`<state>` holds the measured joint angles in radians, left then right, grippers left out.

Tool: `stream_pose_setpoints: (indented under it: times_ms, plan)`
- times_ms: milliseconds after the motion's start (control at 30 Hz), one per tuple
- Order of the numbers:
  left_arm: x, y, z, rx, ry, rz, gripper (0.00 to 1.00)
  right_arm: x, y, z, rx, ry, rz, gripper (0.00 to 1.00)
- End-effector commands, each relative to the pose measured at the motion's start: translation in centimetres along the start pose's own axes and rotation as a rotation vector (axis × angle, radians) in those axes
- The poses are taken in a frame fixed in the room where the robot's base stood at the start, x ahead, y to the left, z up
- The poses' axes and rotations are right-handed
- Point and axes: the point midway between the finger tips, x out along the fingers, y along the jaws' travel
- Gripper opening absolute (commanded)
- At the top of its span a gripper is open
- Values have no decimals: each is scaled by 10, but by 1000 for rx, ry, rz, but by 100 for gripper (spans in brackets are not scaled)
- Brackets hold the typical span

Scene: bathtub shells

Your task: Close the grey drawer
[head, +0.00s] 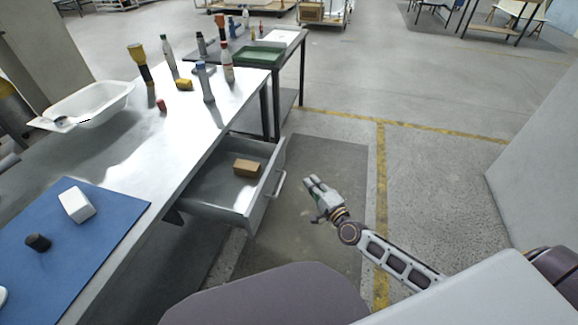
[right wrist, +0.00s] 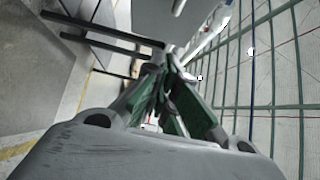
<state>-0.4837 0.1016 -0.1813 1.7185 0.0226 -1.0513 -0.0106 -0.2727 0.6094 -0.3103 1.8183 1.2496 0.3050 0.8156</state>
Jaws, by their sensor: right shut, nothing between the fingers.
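The grey drawer (head: 206,198) under the metal workbench (head: 188,150) stands pulled open. Its front panel (head: 262,204) with a bar handle (head: 278,187) faces right, and a brown block (head: 246,168) lies inside. My right gripper (head: 309,182) is shut and empty, a little to the right of the handle and apart from it in the head view. In the right wrist view its fingers (right wrist: 171,58) come together, with a pale grey surface just beyond them that may be the drawer. I cannot make out my left gripper.
A white tub shell (head: 88,104), several bottles and a blue mat (head: 88,238) with a white block (head: 76,205) are on the workbench. A second table with a green tray (head: 258,55) stands behind.

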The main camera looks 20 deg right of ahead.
Motion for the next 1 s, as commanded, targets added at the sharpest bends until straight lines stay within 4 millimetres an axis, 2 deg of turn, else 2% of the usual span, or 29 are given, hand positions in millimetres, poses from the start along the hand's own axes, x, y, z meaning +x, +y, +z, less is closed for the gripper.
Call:
stream_pose_setpoints:
  times_ms: [1000]
  plan:
    - [-21,6,-5,2,-16,10,100,81,0,0,1,0,-1,0]
